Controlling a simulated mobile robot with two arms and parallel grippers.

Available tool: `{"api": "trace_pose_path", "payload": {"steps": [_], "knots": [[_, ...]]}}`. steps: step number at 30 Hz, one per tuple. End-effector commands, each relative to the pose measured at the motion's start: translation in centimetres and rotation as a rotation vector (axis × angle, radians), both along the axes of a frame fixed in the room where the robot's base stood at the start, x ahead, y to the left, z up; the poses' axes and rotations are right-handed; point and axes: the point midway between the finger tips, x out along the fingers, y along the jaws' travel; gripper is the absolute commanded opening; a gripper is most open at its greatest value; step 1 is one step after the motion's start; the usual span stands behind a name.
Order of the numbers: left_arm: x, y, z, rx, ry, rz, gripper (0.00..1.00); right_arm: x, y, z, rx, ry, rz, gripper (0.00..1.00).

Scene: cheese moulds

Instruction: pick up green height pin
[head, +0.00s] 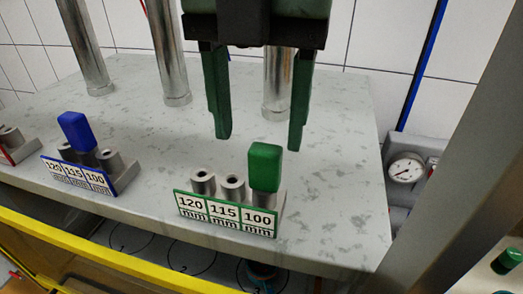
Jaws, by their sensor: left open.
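The green height pin (265,166) stands upright in the right-hand socket, marked 100 mm, of the green-edged holder (226,213) on the grey slab. The sockets marked 120 and 115 mm in that holder are empty. My left gripper (260,140) hangs above and just behind the pin with its two dark green fingers pointing down. It is open and empty, with the fingers spread wider than the pin's head. I cannot tell whether a finger touches the pin. My right gripper is not in view.
A blue pin (77,131) sits in a blue-edged holder (80,176) to the left. Metal columns (168,60) rise from the slab (330,190) at the back. A gauge (405,169) is at the right, and a yellow rail (60,235) runs along the front.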

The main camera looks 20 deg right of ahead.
Motion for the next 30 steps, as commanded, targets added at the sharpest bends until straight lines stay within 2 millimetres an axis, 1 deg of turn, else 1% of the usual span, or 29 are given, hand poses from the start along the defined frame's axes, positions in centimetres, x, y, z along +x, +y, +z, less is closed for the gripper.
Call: {"api": "trace_pose_path", "payload": {"steps": [1, 4, 6, 8, 9, 11, 14, 15, 18, 20, 21, 23, 24, 27, 30], "knots": [[0.0, 0.0, -0.3, 0.002, 0.001, -0.001, 0.58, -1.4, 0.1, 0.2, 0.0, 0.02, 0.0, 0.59], [0.1, -0.2, -1.2, 0.003, 0.003, -0.001, 0.58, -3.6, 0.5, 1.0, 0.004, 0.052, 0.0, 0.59], [0.2, -0.3, -2.1, 0.004, 0.004, -0.001, 0.58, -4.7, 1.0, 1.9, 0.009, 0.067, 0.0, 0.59], [0.3, -0.5, -3.1, 0.003, 0.005, -0.001, 0.58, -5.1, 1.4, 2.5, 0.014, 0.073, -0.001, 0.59], [0.3, -0.5, -3.9, 0.001, 0.004, -0.001, 0.58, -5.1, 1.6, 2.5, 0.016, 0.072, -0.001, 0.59], [0.3, -0.5, -4.6, 0.001, 0.003, -0.001, 0.58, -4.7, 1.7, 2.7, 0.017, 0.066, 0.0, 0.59], [0.3, -0.5, -5.3, -0.002, 0.003, -0.001, 0.58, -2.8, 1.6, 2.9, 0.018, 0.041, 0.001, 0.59], [0.3, -0.5, -5.5, -0.002, 0.003, 0.0, 0.58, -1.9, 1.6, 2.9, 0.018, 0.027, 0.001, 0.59], [0.3, -0.6, -5.5, -0.002, 0.002, 0.0, 0.58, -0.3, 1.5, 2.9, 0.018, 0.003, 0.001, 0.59], [0.3, -0.5, -5.5, -0.002, 0.002, 0.0, 0.58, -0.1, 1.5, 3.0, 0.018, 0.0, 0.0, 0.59], [0.3, -0.5, -5.5, -0.002, 0.002, 0.0, 0.53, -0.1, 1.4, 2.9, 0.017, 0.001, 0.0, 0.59], [0.3, -0.5, -5.5, -0.002, 0.002, 0.0, 0.36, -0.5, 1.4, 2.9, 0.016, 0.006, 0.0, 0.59], [0.3, -0.5, -5.5, -0.002, 0.002, 0.0, 0.25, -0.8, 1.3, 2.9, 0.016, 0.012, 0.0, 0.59], [0.3, -0.5, -5.5, -0.002, 0.002, 0.0, 0.0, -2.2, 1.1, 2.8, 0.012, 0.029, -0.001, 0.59], [0.3, -0.6, -5.5, -0.002, 0.002, 0.0, 0.0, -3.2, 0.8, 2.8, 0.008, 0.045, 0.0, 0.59]]}}
